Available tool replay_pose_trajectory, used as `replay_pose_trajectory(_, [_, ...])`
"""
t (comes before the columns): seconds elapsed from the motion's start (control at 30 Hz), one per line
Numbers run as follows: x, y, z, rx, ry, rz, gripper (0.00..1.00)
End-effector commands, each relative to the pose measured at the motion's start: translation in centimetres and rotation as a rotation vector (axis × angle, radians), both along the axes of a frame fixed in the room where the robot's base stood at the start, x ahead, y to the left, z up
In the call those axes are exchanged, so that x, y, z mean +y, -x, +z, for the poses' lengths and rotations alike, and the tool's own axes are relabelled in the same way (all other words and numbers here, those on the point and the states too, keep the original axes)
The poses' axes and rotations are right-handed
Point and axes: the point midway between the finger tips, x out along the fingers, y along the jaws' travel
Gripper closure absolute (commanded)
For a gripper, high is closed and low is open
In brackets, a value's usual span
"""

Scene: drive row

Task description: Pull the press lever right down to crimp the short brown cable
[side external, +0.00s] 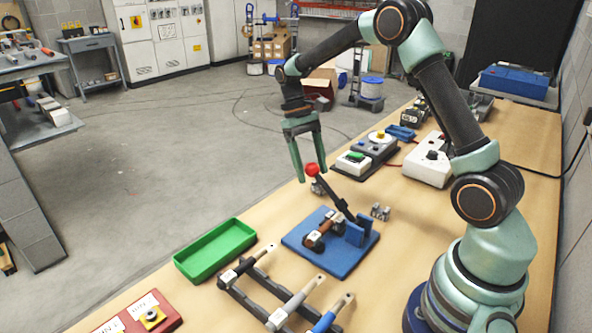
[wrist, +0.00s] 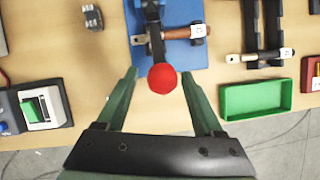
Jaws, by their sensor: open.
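The press is a blue base plate (side external: 333,257) with a black lever (side external: 335,196) tipped by a red ball knob (side external: 312,169). The lever stands raised and tilted, and the knob also shows in the wrist view (wrist: 162,78). A brown cable (side external: 322,232) with a pale tag lies in the press; it also shows in the wrist view (wrist: 184,33). My gripper (side external: 310,172) is open, with its fingers pointing down around the knob. In the wrist view my gripper (wrist: 162,85) has the knob between its fingertips, with space on both sides.
A green tray (side external: 216,250) stands left of the press. A dark rack (side external: 270,300) holds several tagged cables in front. Behind stand a box with a green switch (side external: 354,158) and a white box (side external: 428,160).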

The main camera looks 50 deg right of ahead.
Motion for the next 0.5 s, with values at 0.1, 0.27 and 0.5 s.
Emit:
replay_pose_trajectory(0.1, [-0.3, -1.1, 2.5, -0.004, 0.001, 0.0, 0.31])
replay_pose_trajectory(0.27, [-0.6, -2.2, 5.1, -0.001, 0.0, -0.001, 0.31])
replay_pose_trajectory(0.5, [-0.8, -3.0, 7.0, 0.003, -0.001, -0.001, 0.31])
